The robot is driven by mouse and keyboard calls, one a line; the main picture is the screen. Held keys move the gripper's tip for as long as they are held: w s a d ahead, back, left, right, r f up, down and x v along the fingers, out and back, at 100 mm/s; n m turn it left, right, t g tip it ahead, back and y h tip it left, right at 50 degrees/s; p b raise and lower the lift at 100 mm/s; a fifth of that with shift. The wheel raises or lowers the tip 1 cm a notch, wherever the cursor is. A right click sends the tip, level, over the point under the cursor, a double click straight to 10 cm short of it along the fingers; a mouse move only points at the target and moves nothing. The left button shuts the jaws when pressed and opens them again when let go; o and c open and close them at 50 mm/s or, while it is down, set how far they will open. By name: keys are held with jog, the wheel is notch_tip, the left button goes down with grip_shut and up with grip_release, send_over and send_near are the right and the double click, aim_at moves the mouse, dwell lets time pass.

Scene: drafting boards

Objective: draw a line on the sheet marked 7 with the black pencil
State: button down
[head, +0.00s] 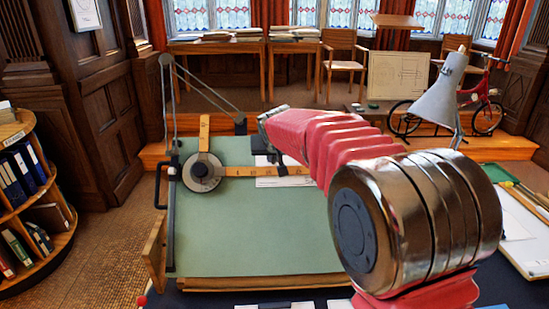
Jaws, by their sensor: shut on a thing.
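A white sheet (268,183) lies on the green drafting board (250,235). The ruler and my arm cover part of it, and I cannot read any number on it. My gripper (280,168) is dark and small in the head view, at the far end of my red arm. It points down over the sheet's upper part, near the ruler. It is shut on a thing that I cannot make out. I cannot pick out the black pencil, nor tell whether anything touches the sheet.
A drafting machine with a round head (202,172) and yellow rulers (240,170) lies across the board's upper left. A grey lamp (440,100) stands at right, beside another board (525,235). A binder shelf (25,200) is at far left. The board's lower part is clear.

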jog(key=d, duration=0.9)
dwell(7.1)
